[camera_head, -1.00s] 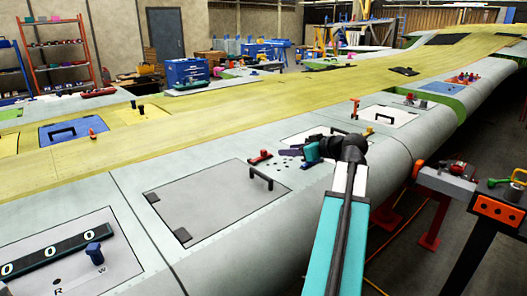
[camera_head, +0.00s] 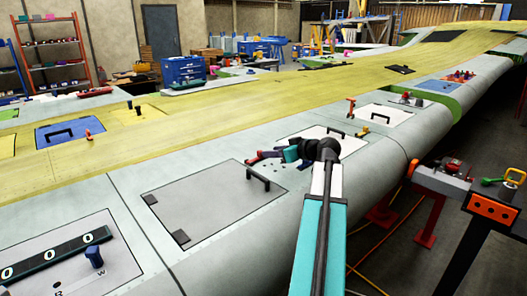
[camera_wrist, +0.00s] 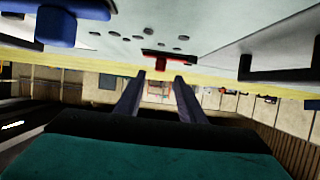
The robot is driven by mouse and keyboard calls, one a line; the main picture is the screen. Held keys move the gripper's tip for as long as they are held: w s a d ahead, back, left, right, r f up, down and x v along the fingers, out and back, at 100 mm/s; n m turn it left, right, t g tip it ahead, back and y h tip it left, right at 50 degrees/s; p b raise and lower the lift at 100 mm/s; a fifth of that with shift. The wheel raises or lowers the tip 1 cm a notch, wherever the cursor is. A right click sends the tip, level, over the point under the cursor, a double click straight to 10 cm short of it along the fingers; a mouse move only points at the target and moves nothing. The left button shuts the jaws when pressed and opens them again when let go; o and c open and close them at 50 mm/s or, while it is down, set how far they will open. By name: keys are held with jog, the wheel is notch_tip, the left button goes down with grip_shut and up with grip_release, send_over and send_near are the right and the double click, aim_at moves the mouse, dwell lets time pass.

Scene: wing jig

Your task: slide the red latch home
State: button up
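The red latch (camera_head: 252,161) is a small red piece low on the grey wing skin, left of my gripper. The wrist view shows the red latch (camera_wrist: 163,56) with a dark base, just beyond my fingertips and roughly centred between them. My gripper (camera_wrist: 160,78) is open, its two dark fingers apart with nothing between them. In the head view my gripper (camera_head: 266,156) reaches left over the wing, low and close to the latch. Whether a finger touches the latch cannot be told; my gripper partly covers that area in the head view.
A black handle (camera_head: 258,174) on a grey panel stands near the latch; it also shows in the wrist view (camera_wrist: 245,68). Several dark holes (camera_wrist: 138,37) and a blue part (camera_wrist: 55,27) lie nearby. An orange-red peg (camera_head: 351,106) stands farther back.

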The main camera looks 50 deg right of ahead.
aim_at(258, 156)
jog(key=shift+p+x, duration=0.7)
jog(key=shift+x, duration=2.55)
jog(key=shift+c, duration=0.4)
grip_shut()
